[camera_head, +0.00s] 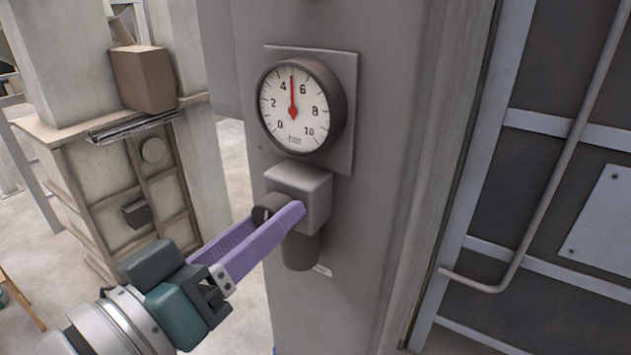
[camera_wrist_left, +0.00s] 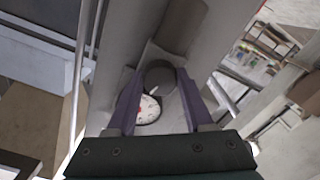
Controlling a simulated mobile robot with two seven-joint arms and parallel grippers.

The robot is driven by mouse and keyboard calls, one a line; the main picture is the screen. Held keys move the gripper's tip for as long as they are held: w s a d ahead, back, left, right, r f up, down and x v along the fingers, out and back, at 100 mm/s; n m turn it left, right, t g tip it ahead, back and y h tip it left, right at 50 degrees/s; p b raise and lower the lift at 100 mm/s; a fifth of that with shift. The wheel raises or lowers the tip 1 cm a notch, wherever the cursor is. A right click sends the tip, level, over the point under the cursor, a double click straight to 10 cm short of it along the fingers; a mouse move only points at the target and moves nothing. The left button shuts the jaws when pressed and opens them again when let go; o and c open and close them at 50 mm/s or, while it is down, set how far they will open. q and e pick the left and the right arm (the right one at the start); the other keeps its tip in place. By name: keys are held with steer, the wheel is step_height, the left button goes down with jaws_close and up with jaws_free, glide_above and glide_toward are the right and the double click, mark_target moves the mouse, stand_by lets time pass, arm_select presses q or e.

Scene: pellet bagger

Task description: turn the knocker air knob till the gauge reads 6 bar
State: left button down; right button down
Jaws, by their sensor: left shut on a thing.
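The round white gauge (camera_head: 294,112) with a dark rim is on a plate on the grey column, numbered 0 to 10. Its red needle points nearly straight up, between 4 and 6, at about 5. Below it is a grey regulator block (camera_head: 306,192) with a dark round knob (camera_head: 262,209) on its front. My left gripper (camera_head: 276,214), with purple fingers, is shut on the knob, one finger on each side. In the left wrist view the knob (camera_wrist_left: 159,76) sits between the fingers, and part of the gauge (camera_wrist_left: 148,111) shows behind. My right gripper is out of view.
A panelled door with a bent pipe handle (camera_head: 487,287) is to the right. A brown box (camera_head: 144,78) sits on a cabinet at the left.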

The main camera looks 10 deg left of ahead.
arm_select(q)
steer(key=shift+m, duration=0.3)
steer(key=shift+m+p, duration=0.4)
steer(key=shift+m, duration=2.2)
steer(key=shift+c, duration=1.5)
jaws_free()
